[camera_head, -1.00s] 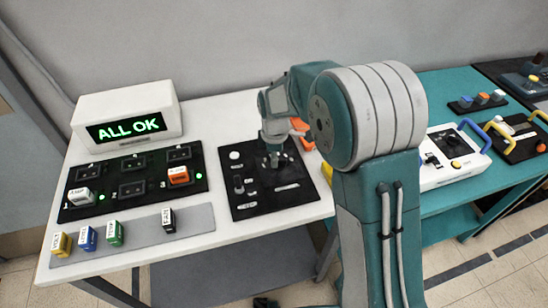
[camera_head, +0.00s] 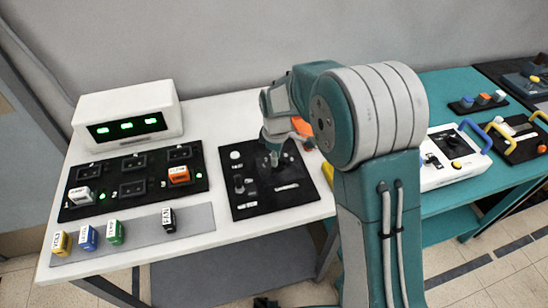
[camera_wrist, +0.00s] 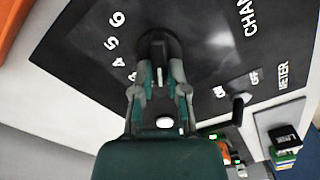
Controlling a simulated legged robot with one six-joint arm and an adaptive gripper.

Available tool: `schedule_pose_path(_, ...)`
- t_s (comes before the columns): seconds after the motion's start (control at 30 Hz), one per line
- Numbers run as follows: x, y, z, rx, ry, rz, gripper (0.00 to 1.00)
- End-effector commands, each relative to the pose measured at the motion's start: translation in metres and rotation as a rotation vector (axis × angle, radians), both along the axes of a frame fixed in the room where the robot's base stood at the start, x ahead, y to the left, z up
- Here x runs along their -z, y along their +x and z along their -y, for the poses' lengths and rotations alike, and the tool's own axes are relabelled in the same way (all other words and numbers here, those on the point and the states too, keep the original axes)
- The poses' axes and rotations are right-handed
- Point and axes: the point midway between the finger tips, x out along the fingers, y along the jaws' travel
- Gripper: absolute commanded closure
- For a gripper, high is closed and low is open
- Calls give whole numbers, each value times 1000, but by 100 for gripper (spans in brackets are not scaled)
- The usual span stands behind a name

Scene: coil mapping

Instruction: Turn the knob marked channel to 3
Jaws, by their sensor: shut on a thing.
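The channel knob (camera_wrist: 158,52) is a dark round knob on the black panel (camera_head: 250,209). White numerals 3 to 6 curve along its left side in the wrist view, and part of the word CHANNEL shows at the upper right. My gripper (camera_wrist: 160,88) is shut on the knob from above; in the head view my gripper (camera_head: 274,155) hides most of the knob. Which number the knob points to cannot be told, as the fingers cover part of the dial.
A small dark switch (camera_wrist: 238,108) with OFF labels and the word METER is beside the knob. A white display box (camera_head: 127,112) and a black socket board (camera_head: 107,200) stand left. A grey strip with several coloured blocks lies in front.

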Motion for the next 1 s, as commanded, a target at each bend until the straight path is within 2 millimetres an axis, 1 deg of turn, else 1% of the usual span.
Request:
schedule_pose_path(0.03, 0, 2, 4, 46, -5, 2, 100)
schedule_pose_path(0.4, 0, 3, 6, 393, -6, 1, 100)
schedule_pose_path(0.6, 0, 4, 8, 550, -7, 1, 100)
schedule_pose_path(0.8, 1, 4, 8, 662, -7, -1, 100)
schedule_pose_path(1.0, 1, 3, 9, 726, -7, -1, 100)
